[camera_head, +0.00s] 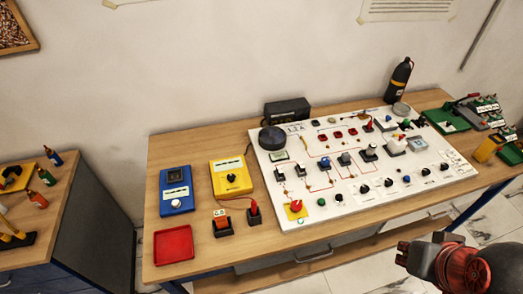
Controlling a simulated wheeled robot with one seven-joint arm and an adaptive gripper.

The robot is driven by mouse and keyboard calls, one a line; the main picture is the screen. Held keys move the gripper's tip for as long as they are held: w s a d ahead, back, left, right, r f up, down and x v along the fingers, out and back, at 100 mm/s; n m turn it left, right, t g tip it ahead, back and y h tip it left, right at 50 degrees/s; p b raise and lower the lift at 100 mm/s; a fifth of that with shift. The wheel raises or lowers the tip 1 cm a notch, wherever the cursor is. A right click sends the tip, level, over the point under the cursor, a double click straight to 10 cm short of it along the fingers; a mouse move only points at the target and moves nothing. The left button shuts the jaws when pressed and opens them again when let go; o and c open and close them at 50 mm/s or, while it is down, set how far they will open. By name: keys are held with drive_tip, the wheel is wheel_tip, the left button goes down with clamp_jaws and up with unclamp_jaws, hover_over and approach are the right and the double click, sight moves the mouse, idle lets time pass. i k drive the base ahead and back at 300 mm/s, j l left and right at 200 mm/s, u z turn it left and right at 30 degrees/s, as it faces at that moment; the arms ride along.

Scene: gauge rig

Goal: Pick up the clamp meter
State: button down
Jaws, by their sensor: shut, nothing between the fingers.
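No thing in the head view can be made out for certain as the clamp meter. A yellow meter (231,177) with a round dark dial lies on the wooden table, left of the white panel. A blue box (176,191) with a dark dial lies to its left. A small yellow thing (488,148) stands at the table's right end, too small to identify. My gripper (403,254) is at the bottom right, in front of the table and apart from these things. It is shut and empty; its fingers are small and dark here.
The white panel (345,207) with knobs and wires fills the table's middle. A red tray (174,245) and two dark probe holders (222,226) lie at the front left. A black bottle (399,80) stands at the back. Green items (446,119) crowd the right.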

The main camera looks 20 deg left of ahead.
sight(220, 217)
drive_tip(key=k+u, duration=0.1)
drive_tip(key=u, duration=1.55)
drive_tip(key=i+j, duration=0.6)
drive_tip(key=i, duration=0.05)
